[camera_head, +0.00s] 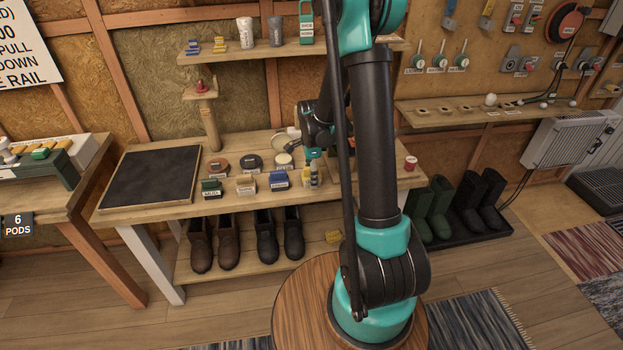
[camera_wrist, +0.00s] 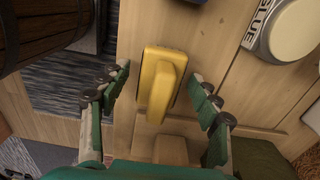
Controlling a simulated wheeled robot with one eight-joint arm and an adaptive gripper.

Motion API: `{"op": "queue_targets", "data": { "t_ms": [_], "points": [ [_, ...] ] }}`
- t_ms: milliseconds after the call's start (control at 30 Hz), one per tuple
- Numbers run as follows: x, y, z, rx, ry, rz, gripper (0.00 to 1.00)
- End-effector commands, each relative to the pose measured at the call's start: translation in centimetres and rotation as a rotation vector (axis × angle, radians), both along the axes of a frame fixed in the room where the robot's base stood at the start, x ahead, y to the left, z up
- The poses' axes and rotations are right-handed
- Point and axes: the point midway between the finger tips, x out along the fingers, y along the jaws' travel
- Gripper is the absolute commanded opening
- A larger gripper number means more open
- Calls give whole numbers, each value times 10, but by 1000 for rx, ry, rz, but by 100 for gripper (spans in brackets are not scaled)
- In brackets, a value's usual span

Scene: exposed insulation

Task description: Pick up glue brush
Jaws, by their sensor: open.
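A yellow block-like piece with a raised yellow grip (camera_wrist: 160,85), which looks like the glue brush, lies on pale wood in the middle of the wrist view. My gripper (camera_wrist: 159,76) is open, with one finger on each side of it and gaps to both. A round cream-topped tin with a GLUE label (camera_wrist: 285,30) is at the upper right. In the head view my gripper (camera_head: 313,168) is low over the front of the workbench (camera_head: 345,180), right of the blue labelled block (camera_head: 278,182). It hides much of what is under it there.
A green MUD block (camera_head: 211,188) and a cream block (camera_head: 246,184) stand left along the bench front. Several round tins sit behind them. A dark mat (camera_head: 150,177) covers the bench's left end. A red-topped spool (camera_head: 410,163) is at the right. Shoes stand below.

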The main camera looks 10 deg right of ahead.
Motion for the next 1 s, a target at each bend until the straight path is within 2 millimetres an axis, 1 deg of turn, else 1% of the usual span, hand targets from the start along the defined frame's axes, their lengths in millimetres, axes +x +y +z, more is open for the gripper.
{"op": "queue_targets", "data": {
  "t_ms": [100, 367, 833, 1000],
  "points": [
    [0, 0, -8, 0, 0, 0, 63],
    [0, 0, -10, 0, 0, 0, 63],
    [0, 0, -10, 0, 0, 0, 6],
    [0, 0, -10, 0, 0, 0, 6]
  ]
}}
